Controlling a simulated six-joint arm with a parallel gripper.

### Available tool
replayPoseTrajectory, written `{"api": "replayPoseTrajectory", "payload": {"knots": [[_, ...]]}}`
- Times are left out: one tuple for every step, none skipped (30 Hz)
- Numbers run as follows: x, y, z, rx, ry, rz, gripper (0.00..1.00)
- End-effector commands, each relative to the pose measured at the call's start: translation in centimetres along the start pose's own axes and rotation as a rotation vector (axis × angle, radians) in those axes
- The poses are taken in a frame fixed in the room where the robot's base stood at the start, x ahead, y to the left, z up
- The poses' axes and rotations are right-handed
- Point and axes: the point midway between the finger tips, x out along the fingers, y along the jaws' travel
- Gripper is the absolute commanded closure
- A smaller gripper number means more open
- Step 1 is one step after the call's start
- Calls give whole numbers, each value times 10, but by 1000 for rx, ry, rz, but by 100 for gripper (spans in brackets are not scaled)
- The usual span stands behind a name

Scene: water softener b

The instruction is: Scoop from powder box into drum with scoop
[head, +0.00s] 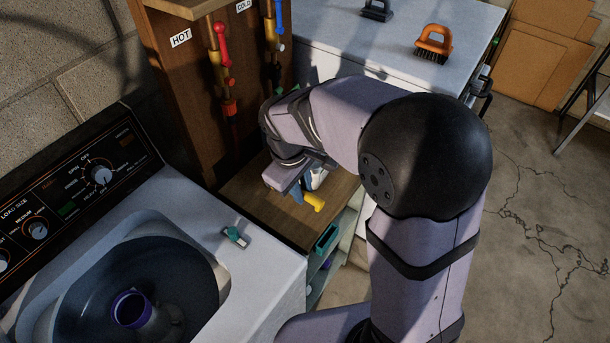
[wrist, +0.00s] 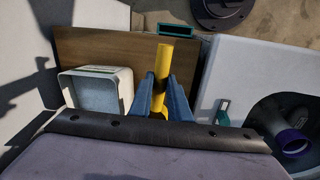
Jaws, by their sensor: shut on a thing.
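My gripper (head: 299,194) is over the wooden shelf between the washer and the white cabinet. Its blue fingers (wrist: 165,98) are shut on the yellow handle of the scoop (wrist: 160,80). The handle's end (head: 314,201) also shows in the head view; the scoop's bowl is hidden. A white open box (wrist: 97,92), which looks like the powder box, stands on the shelf just left of the fingers in the wrist view. Its contents cannot be made out. The open dark drum (head: 165,277) is in the washer at the lower left, with a purple-rimmed agitator (head: 132,309) inside.
A small teal-and-white item (head: 235,237) lies on the washer's top edge. A teal tray-like piece (head: 326,239) is at the shelf's front. Upright pipes with a red valve (head: 222,60) stand behind. An orange brush (head: 434,44) sits on the white cabinet (head: 390,45).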

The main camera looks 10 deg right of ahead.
Motion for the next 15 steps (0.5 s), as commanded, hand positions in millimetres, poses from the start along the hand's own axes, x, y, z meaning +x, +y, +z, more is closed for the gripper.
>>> {"api": "replayPoseTrajectory", "payload": {"knots": [[0,0,0,0,0,0,100],[0,0,0,0,1,0,100],[0,0,0,0,1,0,100],[0,0,0,0,1,0,100],[0,0,0,0,1,0,100],[0,0,0,0,1,1,100],[0,0,0,0,1,1,100],[0,0,0,0,1,1,100],[0,0,0,0,1,1,100],[0,0,0,0,1,1,100],[0,0,0,0,1,1,100],[0,1,0,-2,0,1,100],[-1,2,-1,-5,0,1,100],[-1,3,-2,-9,-1,1,100],[-3,5,-3,-19,-3,2,100]]}}
